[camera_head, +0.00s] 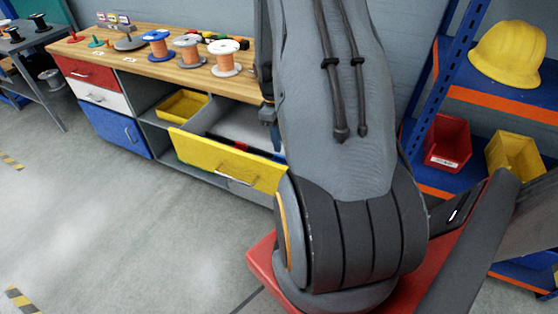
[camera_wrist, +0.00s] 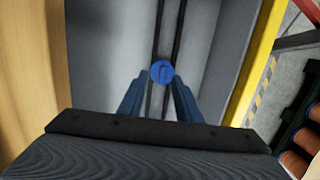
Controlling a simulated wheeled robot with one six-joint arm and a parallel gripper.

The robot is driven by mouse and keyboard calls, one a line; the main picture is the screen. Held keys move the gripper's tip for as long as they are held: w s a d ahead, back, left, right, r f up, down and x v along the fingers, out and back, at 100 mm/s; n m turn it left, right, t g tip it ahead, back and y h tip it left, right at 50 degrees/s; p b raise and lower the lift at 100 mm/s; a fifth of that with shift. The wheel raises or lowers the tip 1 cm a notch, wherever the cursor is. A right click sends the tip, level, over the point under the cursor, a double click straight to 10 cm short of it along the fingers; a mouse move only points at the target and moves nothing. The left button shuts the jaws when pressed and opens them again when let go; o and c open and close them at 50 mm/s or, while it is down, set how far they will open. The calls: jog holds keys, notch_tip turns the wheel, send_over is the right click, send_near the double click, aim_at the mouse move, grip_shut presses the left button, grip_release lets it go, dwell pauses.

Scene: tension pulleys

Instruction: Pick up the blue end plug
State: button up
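The blue end plug (camera_wrist: 162,72) shows as a small round blue disc with a slot-like mark, inside the grey drawer (camera_wrist: 215,75). My gripper (camera_wrist: 160,82) points down into the drawer with its two blue fingers apart, one on each side of the plug in the picture. The plug appears just at or beyond the fingertips; I cannot tell how far below them it is. No contact is visible. In the head view, my gripper (camera_head: 274,138) is partly hidden by my arm, over the open yellow-fronted drawer (camera_head: 225,160). The plug cannot be made out there.
The drawer's yellow front (camera_wrist: 262,50) and the wooden worktop (camera_wrist: 30,70) flank my gripper. Dark dividers run along the drawer floor. Wire spools (camera_head: 225,57) stand on the worktop. A blue shelf rack with a red bin (camera_head: 447,142) and yellow helmet (camera_head: 507,54) stands at right.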

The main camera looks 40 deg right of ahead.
aim_at(279, 155)
jog(key=shift+a+f+p, duration=0.2)
jog(key=shift+f+p, duration=0.1)
jog(key=shift+f, duration=1.2)
jog(key=shift+a+f+p, duration=0.15)
jog(key=shift+f+p, duration=0.15)
jog(key=shift+f, duration=1.15)
jog(key=shift+c, duration=0.4)
grip_shut()
